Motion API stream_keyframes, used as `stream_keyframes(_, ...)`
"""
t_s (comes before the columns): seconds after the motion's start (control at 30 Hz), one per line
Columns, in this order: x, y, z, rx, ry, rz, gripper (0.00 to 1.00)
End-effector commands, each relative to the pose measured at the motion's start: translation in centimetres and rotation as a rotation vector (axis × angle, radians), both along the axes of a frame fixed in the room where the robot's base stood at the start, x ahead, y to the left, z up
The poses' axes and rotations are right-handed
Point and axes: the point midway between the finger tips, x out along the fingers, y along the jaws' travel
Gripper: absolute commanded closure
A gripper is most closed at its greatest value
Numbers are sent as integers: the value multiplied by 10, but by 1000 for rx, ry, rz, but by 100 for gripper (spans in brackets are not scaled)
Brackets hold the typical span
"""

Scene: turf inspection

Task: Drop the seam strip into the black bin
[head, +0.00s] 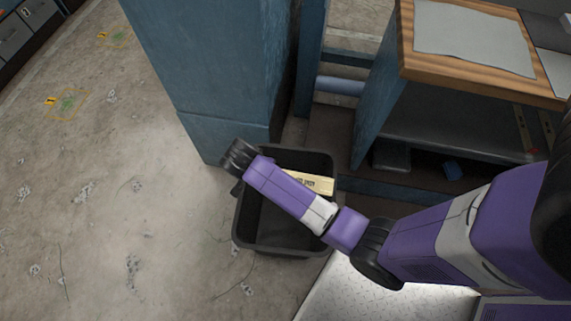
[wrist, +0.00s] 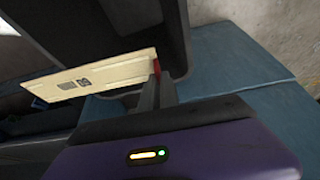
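The seam strip (wrist: 95,73) is a long, flat cream bar with dark print. In the wrist view its right end meets the red pad at my gripper (wrist: 157,70), which is shut on it. The strip sticks out sideways to the left. In the head view part of the strip (head: 312,182) shows past my arm, over the right side of the black bin (head: 275,246). The bin is open-topped and stands on the floor. My arm crosses above the bin and hides my gripper in the head view. The bin's dark wall (wrist: 100,25) also shows behind the strip in the wrist view.
A blue pillar (head: 215,80) stands right behind the bin. A wood-topped workbench (head: 470,82) with a lower shelf is at the right. The concrete floor (head: 120,200) to the left is open, with scuffs and small yellow-marked patches.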

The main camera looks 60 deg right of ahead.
Motion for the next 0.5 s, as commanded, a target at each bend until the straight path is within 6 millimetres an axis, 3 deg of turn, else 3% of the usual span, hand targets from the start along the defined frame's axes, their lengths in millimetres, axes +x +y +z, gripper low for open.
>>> stream_keyframes(0.3,-1,0,-39,1,1,3,100)
stream_keyframes(0.5,-1,1,-53,1,0,4,100)
